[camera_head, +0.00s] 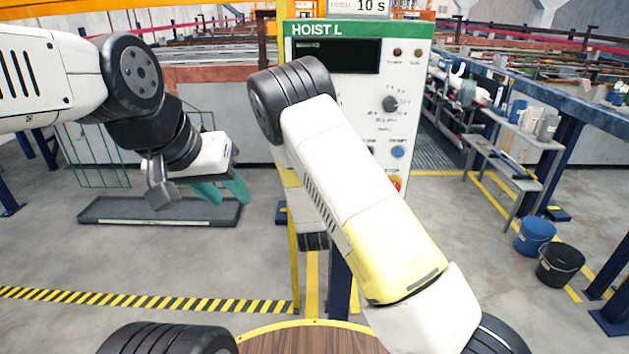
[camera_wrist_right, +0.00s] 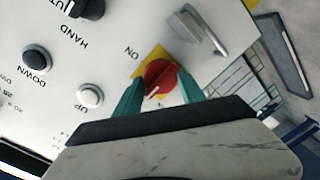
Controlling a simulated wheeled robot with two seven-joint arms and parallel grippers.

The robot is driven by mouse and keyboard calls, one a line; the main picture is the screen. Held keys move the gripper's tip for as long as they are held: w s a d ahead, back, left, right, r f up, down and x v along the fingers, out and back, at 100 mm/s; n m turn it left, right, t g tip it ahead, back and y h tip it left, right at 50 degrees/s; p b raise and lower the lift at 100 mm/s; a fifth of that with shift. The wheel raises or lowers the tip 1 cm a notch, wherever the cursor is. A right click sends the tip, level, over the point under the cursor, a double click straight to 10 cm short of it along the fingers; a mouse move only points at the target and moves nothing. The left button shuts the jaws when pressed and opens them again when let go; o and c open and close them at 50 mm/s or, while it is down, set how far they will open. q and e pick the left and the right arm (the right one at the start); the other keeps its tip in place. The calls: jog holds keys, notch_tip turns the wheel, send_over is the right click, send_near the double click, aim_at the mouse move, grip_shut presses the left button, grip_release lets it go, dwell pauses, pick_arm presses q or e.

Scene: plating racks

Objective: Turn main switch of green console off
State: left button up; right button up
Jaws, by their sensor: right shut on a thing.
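The green-framed console (camera_head: 427,60) labelled HOIST L stands ahead in the head view, partly covered by my right arm. In the right wrist view, its white panel carries the red main switch (camera_wrist_right: 161,77) on a yellow plate, with the word ON to its upper left. The white mark on the knob points down and left in that view. My right gripper (camera_wrist_right: 160,90) has its two teal fingers on either side of the red knob, shut on it. The head view hides this gripper and the switch behind my arm. My left gripper (camera_head: 222,192) hangs open and empty, left of the console.
Beside the switch is a grey handle (camera_wrist_right: 203,32); white UP (camera_wrist_right: 90,96) and black DOWN (camera_wrist_right: 36,58) buttons are nearby. A grey tray-like base (camera_head: 130,211) lies on the floor at left. Blue (camera_head: 535,237) and black (camera_head: 560,265) buckets stand at right.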

jog(key=shift+s+a+f, duration=0.1)
jog(key=shift+f, duration=0.1)
dwell(0.3)
jog(key=o, duration=1.2)
jog(key=shift+o, duration=0.7)
jog(key=shift+r, duration=0.1)
jog(key=s, duration=0.7)
jog(key=shift+s+r, duration=0.35)
